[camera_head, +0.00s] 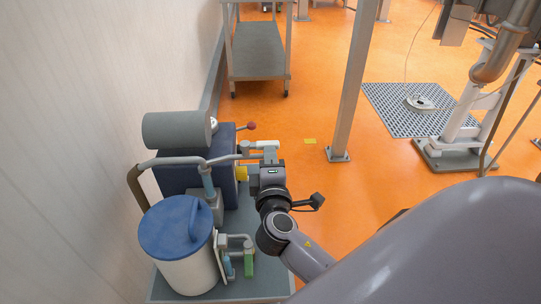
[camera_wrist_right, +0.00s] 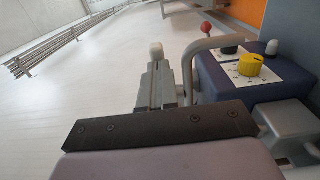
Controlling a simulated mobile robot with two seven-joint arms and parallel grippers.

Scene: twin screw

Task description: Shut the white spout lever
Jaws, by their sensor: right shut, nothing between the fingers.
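A white piece that looks like the spout lever (camera_head: 262,145) lies about level at the end of the grey pipe, on the right side of the blue machine. My right gripper (camera_head: 268,159) is shut and empty, pointing away from me, with its fingertips close to this white piece. I cannot tell if they touch. In the wrist view the shut fingers (camera_wrist_right: 159,86) point ahead, and a whitish rounded end (camera_wrist_right: 157,51) shows just beyond their tips. The gripper hides part of the pipe and spout. My left gripper is not in view.
The blue machine (camera_wrist_right: 228,82) has a yellow knob (camera_wrist_right: 250,65) and a red ball (camera_wrist_right: 207,28) beside the curved grey pipe (camera_wrist_right: 188,66). A blue-lidded white drum (camera_head: 177,235) stands at the near left.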

